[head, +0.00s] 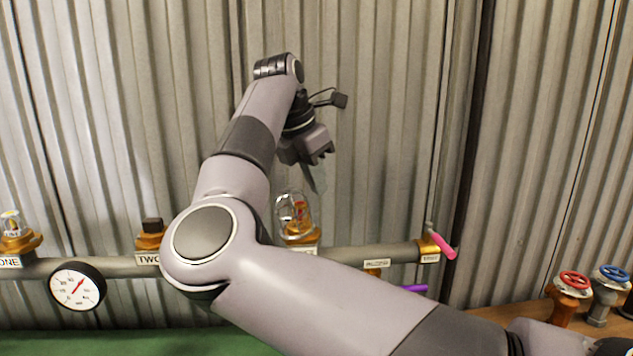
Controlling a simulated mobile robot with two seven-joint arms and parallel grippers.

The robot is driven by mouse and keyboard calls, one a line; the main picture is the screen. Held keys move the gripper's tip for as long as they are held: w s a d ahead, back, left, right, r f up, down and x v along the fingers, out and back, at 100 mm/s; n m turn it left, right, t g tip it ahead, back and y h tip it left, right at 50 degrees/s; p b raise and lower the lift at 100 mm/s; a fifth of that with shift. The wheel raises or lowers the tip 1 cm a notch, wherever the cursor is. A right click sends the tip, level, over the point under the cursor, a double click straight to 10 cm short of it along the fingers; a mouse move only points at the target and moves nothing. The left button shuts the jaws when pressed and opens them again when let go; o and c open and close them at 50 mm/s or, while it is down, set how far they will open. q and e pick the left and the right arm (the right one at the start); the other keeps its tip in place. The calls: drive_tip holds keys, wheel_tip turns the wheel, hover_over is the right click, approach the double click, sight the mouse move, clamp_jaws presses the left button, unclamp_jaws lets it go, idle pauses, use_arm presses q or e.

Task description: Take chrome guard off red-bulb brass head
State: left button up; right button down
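A brass head with a reddish bulb (301,213) stands on the grey pipe just right of my arm's elbow. A shiny clear-looking wire guard (281,207) is around it, and its base is partly hidden by my arm. My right gripper (314,174) is above and slightly right of the guard, pointing down, with a visible gap between them. Its fingers are seen edge-on, so their opening is unclear. Another brass head with a guard (12,222) stands at the far left, above the label ONE. My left gripper is out of view.
The pipe (355,259) carries a dial gauge (77,287), a dark-capped brass fitting (151,232) by label TWO, and a pink-handled valve (442,245). Red (574,281) and blue (614,273) valve wheels are at right. Corrugated metal (390,120) stands behind.

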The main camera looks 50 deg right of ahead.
drive_tip(key=shift+r, duration=1.8)
drive_tip(key=shift+r, duration=0.15)
drive_tip(key=c, duration=1.4)
unclamp_jaws()
drive_tip(key=shift+r, duration=0.1)
drive_tip(key=shift+v, duration=3.5)
